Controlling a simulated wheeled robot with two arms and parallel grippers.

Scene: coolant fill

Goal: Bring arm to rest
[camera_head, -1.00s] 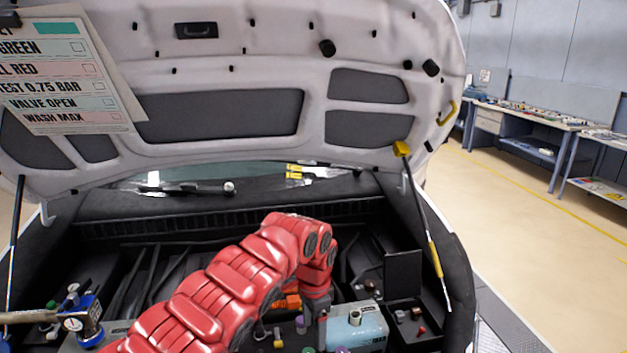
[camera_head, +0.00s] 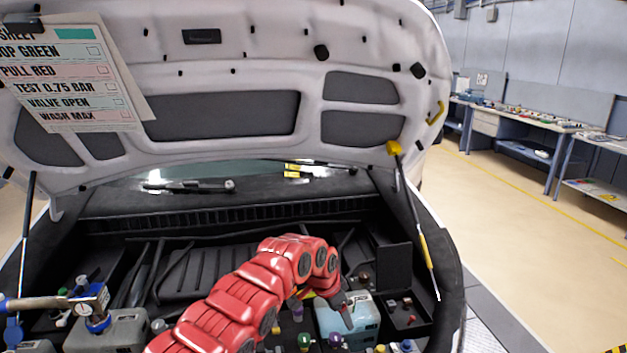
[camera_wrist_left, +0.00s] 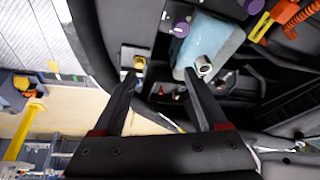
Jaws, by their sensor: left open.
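My left arm, red and segmented, reaches over the open engine bay from the bottom of the head view. My right gripper is not in view.
The raised hood (camera_head: 215,75) spans above the bay, with a prop (camera_head: 421,240) at right. A checklist sheet (camera_head: 70,90) hangs at upper left. Coloured caps, including a green one (camera_head: 304,341), lie near the tank. Workbenches (camera_head: 510,125) stand far right.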

